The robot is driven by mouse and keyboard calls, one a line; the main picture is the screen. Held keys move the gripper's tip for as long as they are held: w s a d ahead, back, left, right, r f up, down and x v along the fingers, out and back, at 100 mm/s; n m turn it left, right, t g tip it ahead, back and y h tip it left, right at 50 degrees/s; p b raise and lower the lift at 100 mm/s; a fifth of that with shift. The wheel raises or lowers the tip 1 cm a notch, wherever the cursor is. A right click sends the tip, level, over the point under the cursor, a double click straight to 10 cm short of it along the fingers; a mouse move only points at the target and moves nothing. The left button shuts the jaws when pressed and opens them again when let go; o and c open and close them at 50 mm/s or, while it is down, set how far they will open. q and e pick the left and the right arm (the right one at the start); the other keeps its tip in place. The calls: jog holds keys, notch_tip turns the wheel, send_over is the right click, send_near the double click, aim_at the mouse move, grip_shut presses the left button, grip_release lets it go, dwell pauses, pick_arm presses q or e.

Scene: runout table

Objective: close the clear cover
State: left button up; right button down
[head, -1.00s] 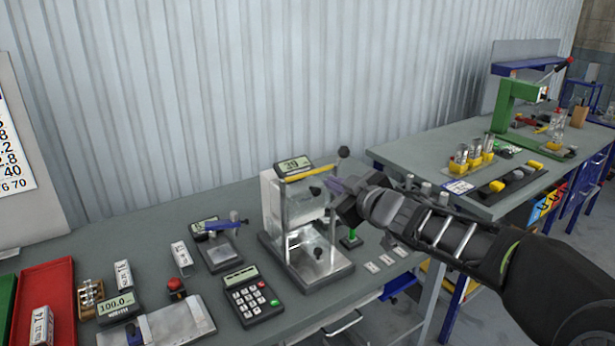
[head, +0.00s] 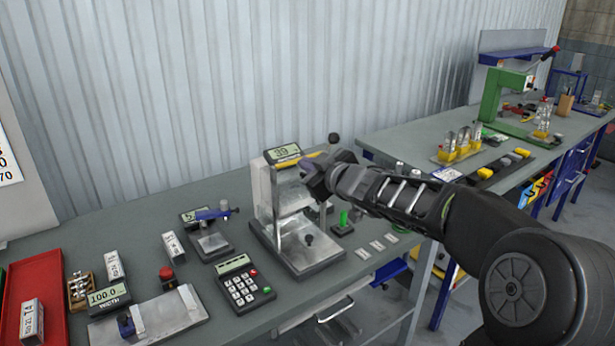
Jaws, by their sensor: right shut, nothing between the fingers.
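A metal test stand (head: 264,195) with a small display on top stands at the middle of the near table. Its clear cover (head: 293,199) seems to be the see-through panel between the uprights, above the base plate. Its edges are faint, and I cannot tell its exact angle. My right gripper (head: 308,174) is shut and empty at the upper right front of the stand, just below the yellow bar. It hides part of the cover's upper right, and I cannot tell whether it touches it. My left gripper is out of view.
A calculator-like keypad (head: 244,286) and a blue-handled gauge (head: 211,238) stand left of the stand. A green-topped piece (head: 343,221) is close on its right. A red tray (head: 48,281) lies at far left. A second bench (head: 400,146) is behind right.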

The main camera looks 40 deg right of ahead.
aim_at(298, 169)
jog(key=w+f, duration=0.1)
jog(key=w+d+f, duration=0.1)
jog(key=w+f, duration=0.1)
jog(key=shift+d+f+b, duration=0.25)
jog(key=shift+d+b, duration=0.1)
jog(key=shift+d+f, duration=0.2)
jog(key=shift+f, duration=0.2)
notch_tip(298, 169, down, 14)
jog(key=b, duration=1.1)
jog(key=shift+r, duration=0.2)
jog(key=shift+s+f, duration=0.1)
